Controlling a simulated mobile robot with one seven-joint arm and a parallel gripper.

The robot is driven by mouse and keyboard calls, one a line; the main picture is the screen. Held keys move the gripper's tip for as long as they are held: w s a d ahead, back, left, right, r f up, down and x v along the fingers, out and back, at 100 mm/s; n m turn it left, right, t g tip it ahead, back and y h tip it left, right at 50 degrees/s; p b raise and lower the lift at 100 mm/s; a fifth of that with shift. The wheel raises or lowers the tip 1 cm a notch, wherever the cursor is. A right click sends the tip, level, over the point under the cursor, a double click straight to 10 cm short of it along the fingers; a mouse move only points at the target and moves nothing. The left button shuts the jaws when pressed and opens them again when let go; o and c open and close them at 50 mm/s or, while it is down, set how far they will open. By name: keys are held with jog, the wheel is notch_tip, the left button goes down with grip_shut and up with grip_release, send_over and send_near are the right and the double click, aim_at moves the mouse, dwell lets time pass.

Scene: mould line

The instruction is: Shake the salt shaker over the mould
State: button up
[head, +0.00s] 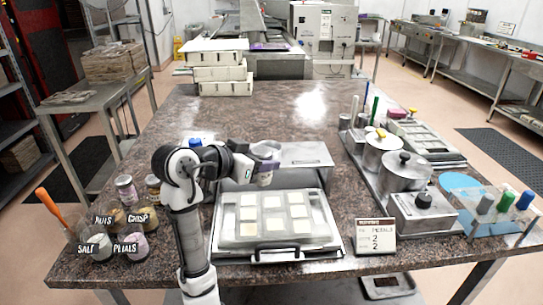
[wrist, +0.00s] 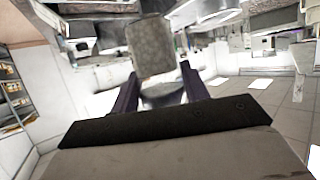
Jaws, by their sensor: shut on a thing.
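My gripper (head: 250,163) is shut on a shaker (head: 266,151) with a grey, silvery top, held above the back edge of the mould. I cannot read any label on it. In the wrist view a grey, speckled cylinder (wrist: 151,48) shows just past my fingers (wrist: 157,90). The mould (head: 235,236) is a pale tray with several cream squares in rows, lying on a larger tray with a black front handle. The shaker is apart from the mould. A pale jar (head: 101,244) stands beside the SALT label at the left.
Several jars with NUTS, CRISP and PETALS labels (head: 126,249) stand at the left front, near an orange-handled tool (head: 47,206). Metal pots (head: 404,172) and a boxed unit (head: 414,211) stand at the right. A sign card (head: 375,237) stands right of the mould. The table's back middle is clear.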

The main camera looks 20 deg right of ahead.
aim_at(266, 177)
jog(key=shift+m+g+h, duration=0.3)
jog(key=shift+m+g, duration=0.1)
jog(key=shift+s+d+f+b, duration=0.2)
jog(key=shift+d+f+b, duration=0.35)
jog(key=shift+f, duration=0.3)
jog(key=shift+s+d+f+b, duration=0.25)
jog(key=shift+d+f+b, duration=0.15)
jog(key=shift+f+b, duration=0.35)
jog(key=shift+s+d+f+b, duration=0.2)
jog(key=shift+d+f+b, duration=0.3)
jog(key=shift+f, duration=0.45)
jog(key=shift+r, duration=0.15)
jog(key=shift+s+a+r+p, duration=0.1)
jog(key=shift+a+r+p, duration=0.1)
jog(key=shift+r+p, duration=0.25)
jog(key=shift+p, duration=0.4)
jog(key=n+g+p, duration=0.1)
jog(key=p, duration=0.1)
jog(key=n+p, duration=0.1)
jog(key=p, duration=0.2)
jog(key=shift+s+d+n+g, duration=0.1)
jog(key=shift+s+n+g, duration=0.2)
jog(key=shift+s+g, duration=0.1)
